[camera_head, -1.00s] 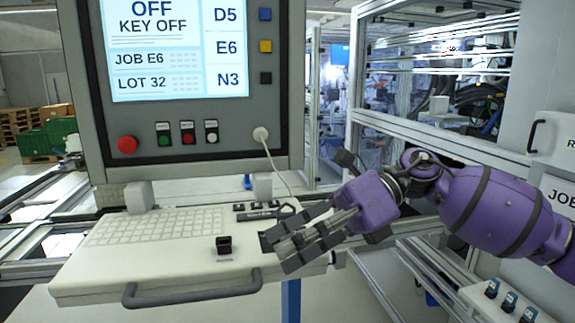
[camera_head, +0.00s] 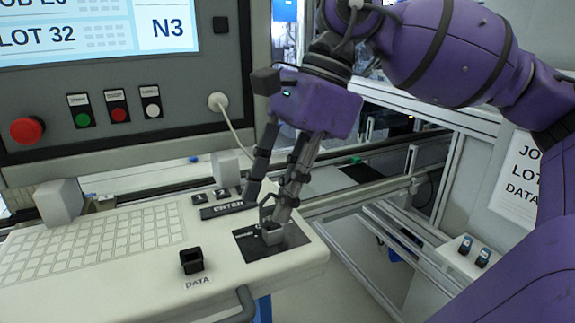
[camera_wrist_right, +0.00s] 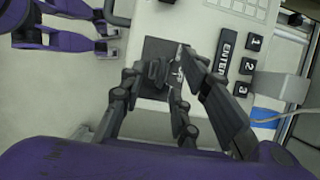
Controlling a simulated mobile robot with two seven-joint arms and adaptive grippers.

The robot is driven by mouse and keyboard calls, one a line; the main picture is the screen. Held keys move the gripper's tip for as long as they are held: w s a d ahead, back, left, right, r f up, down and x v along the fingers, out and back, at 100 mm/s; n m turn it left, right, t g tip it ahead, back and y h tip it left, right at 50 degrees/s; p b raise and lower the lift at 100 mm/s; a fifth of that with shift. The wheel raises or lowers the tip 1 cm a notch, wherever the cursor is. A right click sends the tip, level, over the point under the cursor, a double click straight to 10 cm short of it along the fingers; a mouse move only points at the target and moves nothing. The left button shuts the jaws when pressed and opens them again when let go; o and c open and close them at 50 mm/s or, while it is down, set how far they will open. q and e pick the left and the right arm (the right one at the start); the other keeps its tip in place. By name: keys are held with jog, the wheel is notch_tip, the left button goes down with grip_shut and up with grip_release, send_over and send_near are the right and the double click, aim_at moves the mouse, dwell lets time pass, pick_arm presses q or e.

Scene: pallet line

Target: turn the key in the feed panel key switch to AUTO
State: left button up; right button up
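The feed panel key switch is on a black plate (camera_head: 286,238) at the right end of the white console. A small grey block-like piece, seemingly the key (camera_head: 271,233), stands on the plate; it also shows in the right wrist view (camera_wrist_right: 156,73). My right gripper (camera_head: 258,212) points down over the plate from above. Its fingers are apart, with the grey piece near the tips; contact cannot be told. The fingers hide part of the plate and its lettering. Purple arm parts, likely my left gripper (camera_wrist_right: 104,32), show at upper left in the right wrist view; their finger state is unclear.
A black socket (camera_head: 192,260) labelled DATA stands left of the plate. The ENTER key (camera_head: 222,211) and number keys lie behind. A white cable (camera_head: 232,135) hangs from the panel. The emergency button (camera_head: 28,131) is at left. A console handle (camera_head: 240,304) is in front.

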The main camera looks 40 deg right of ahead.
jog(key=shift+w+a+f, duration=0.15)
jog(key=shift+f, duration=0.35)
jog(key=shift+a+f, duration=0.1)
jog(key=shift+f, duration=0.1)
grip_shut()
pick_arm(q)
jog(key=shift+w+a+r, duration=0.15)
jog(key=shift+w, duration=0.2)
